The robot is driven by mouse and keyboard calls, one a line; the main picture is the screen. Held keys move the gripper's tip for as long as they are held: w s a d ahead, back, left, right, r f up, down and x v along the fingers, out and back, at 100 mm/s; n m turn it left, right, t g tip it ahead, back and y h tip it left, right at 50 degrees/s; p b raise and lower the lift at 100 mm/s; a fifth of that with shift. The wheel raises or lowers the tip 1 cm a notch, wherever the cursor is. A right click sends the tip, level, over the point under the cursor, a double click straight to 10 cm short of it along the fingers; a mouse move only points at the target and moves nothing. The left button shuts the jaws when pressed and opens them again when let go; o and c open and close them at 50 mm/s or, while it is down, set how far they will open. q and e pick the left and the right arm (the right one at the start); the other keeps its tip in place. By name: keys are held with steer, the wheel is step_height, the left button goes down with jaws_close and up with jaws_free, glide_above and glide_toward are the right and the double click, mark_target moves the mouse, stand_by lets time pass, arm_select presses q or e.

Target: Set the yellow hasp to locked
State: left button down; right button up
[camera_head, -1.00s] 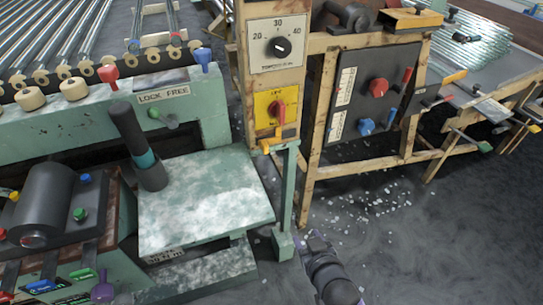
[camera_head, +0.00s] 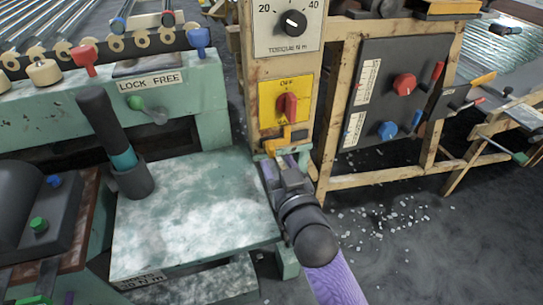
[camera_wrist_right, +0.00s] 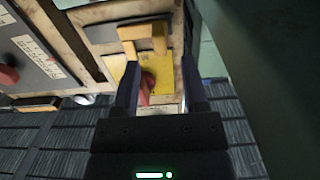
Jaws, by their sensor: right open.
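The yellow hasp (camera_head: 285,142) sits at the bottom of a yellow switch plate (camera_head: 270,98) on the wooden post. A red knob (camera_head: 287,107) is on the plate above it. In the right wrist view the hasp (camera_wrist_right: 143,36) appears inverted, as a yellow bar with two legs, beyond the fingertips, with the red knob (camera_wrist_right: 147,86) seen between the fingers. My right gripper (camera_head: 284,160) is just below the hasp in the head view. Its fingers (camera_wrist_right: 162,82) are apart with nothing between them, and I cannot tell whether they touch the hasp. My left gripper is out of view.
A torque dial (camera_head: 291,23) is above the switch plate. A dark panel (camera_head: 390,92) with red and blue knobs stands to the right. A green bench (camera_head: 195,215) with a dark upright handle (camera_head: 105,120) is to the left. White shards lie on the floor.

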mark_target(273, 154)
steer(key=b+x, duration=0.1)
steer(key=x, duration=0.3)
steer(key=shift+f+b, duration=0.2)
steer(key=shift+b, duration=0.15)
steer(key=shift+w+r, duration=0.15)
steer(key=shift+w, duration=0.05)
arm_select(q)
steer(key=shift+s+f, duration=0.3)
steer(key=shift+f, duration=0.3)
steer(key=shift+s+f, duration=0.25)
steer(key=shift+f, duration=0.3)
arm_select(e)
jaws_close()
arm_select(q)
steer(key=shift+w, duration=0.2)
